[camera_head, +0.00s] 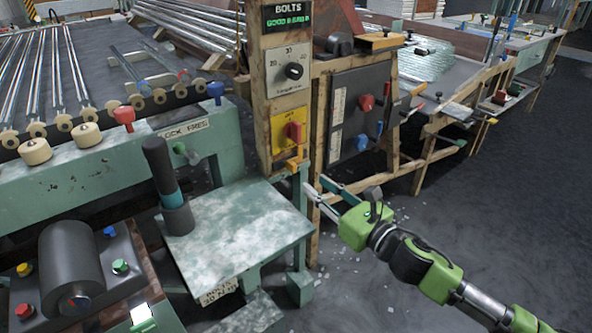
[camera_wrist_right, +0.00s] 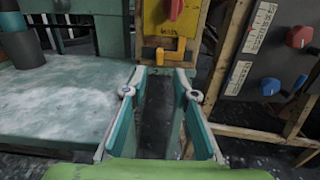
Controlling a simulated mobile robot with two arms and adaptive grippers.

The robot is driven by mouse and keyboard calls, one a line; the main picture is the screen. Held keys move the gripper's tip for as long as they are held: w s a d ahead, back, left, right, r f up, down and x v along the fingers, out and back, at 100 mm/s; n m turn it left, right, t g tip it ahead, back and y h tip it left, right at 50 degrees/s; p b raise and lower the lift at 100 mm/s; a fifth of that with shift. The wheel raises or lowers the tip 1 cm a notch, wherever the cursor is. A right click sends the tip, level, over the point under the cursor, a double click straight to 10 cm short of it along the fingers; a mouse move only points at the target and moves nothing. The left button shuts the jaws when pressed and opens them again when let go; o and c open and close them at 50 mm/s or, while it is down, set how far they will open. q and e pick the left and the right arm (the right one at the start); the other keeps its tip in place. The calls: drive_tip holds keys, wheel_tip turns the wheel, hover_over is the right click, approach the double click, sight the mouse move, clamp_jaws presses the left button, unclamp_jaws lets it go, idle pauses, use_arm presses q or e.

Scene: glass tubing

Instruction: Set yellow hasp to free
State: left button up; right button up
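The yellow hasp (camera_head: 291,164) sits low on the tall wooden post, just under a yellow plate (camera_head: 288,131) with a red knob (camera_head: 295,130). In the right wrist view the hasp (camera_wrist_right: 160,56) is straight ahead, just beyond the fingertips, and its yellow-orange tab stands out from the plate. My right gripper (camera_head: 313,185) is open and empty, its two teal fingers pointing at the post just below and in front of the hasp. It also shows in the right wrist view (camera_wrist_right: 160,80), fingers apart with nothing between them. My left gripper is not in view.
A dial panel (camera_head: 288,72) and BOLTS display (camera_head: 287,15) are above on the post. A dark panel with red and blue knobs (camera_head: 360,110) stands right. A green table (camera_head: 240,225) with a dark upright handle (camera_head: 163,175) is left. The floor at right is clear.

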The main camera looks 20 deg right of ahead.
sight(294, 169)
drive_tip(key=x, duration=0.9)
drive_tip(key=shift+w+f, duration=0.1)
drive_tip(key=shift+w, duration=0.05)
clamp_jaws()
drive_tip(key=shift+a, duration=0.15)
